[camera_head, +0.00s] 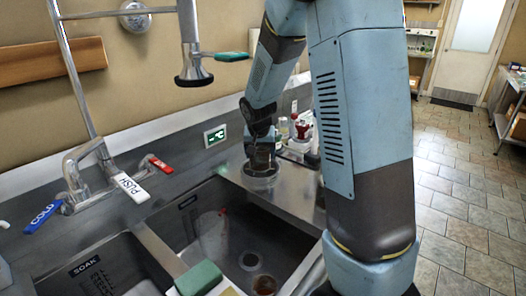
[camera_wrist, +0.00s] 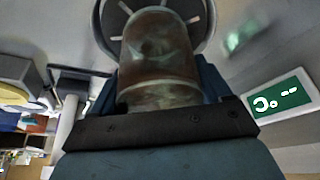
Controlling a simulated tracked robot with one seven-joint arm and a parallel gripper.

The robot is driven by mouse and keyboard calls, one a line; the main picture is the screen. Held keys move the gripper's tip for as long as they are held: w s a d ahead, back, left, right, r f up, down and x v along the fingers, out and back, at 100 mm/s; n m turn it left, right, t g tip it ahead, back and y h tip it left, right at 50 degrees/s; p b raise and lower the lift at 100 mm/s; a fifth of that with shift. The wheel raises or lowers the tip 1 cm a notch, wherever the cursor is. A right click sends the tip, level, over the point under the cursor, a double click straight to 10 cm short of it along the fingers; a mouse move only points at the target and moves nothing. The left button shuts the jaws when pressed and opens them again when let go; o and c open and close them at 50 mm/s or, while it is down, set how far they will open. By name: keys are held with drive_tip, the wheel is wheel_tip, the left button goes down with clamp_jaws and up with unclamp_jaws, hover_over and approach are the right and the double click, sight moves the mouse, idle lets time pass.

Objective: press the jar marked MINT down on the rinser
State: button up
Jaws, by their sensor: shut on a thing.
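My gripper (camera_head: 262,143) is shut on a brownish glass jar (camera_wrist: 158,52), with its fingers on either side of it in the wrist view. In the head view the jar (camera_head: 261,159) is small and partly hidden by the gripper. No MINT marking can be read on it. The rinser (camera_head: 261,178) is a round fitting on the steel counter behind the sink's right end. In the wrist view its dark round top with pale spokes (camera_wrist: 204,28) lies beyond the jar's far end. I cannot tell whether jar and rinser touch.
A two-basin sink (camera_head: 240,225) lies in front, with a clear vessel (camera_head: 213,235) inside and a green sponge (camera_head: 198,278) on the divider. A tap (camera_head: 92,165) stands left, and a sprayer (camera_head: 193,72) hangs above. Bottles (camera_head: 301,128) stand right of the gripper. A small display (camera_head: 215,136) is behind.

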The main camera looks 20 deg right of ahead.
drive_tip(key=shift+f, duration=0.65)
idle(0.3)
drive_tip(key=shift+r, duration=0.1)
idle(1.3)
drive_tip(key=shift+r, duration=4)
